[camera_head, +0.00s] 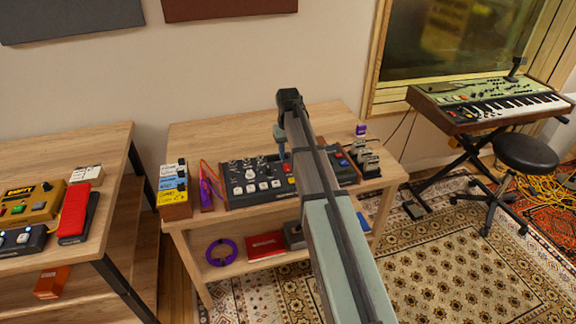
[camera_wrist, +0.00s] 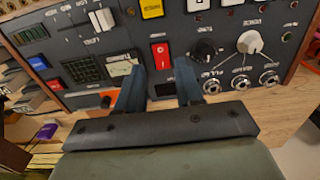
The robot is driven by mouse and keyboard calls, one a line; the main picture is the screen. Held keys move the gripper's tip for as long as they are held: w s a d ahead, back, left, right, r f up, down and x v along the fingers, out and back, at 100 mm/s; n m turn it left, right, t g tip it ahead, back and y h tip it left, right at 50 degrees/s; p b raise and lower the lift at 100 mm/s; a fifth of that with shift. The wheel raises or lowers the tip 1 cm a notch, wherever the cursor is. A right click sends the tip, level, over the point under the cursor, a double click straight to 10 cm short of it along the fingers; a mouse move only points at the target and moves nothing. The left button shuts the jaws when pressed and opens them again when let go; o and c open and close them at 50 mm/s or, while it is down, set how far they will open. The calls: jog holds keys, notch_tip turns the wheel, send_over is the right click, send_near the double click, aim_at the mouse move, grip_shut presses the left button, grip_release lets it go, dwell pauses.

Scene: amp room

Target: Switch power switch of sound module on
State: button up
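The sound module (camera_head: 238,194) is a dark panel with knobs and buttons in a wooden case on the middle table. My arm hides part of it in the head view. Its front panel (camera_wrist: 220,25) fills the upper wrist view, with lettering upside down. A red rocker switch (camera_wrist: 160,56) with white marks is on this panel. My gripper (camera_wrist: 160,70) is open, with one finger on each side of the red switch in the picture. I cannot tell whether a finger touches the panel. My gripper (camera_head: 281,152) also shows above the module in the head view.
A stack of colored boxes (camera_head: 173,190) stands left of the module, and pedals (camera_head: 368,160) stand to its right. A purple coil (camera_head: 221,252) and a red box (camera_head: 266,245) lie on the lower shelf. A keyboard (camera_head: 495,105) and stool (camera_head: 526,153) are farther right.

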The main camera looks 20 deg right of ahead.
aim_at(288, 170)
jog(key=shift+f, duration=3.15)
jog(key=shift+c, duration=0.2)
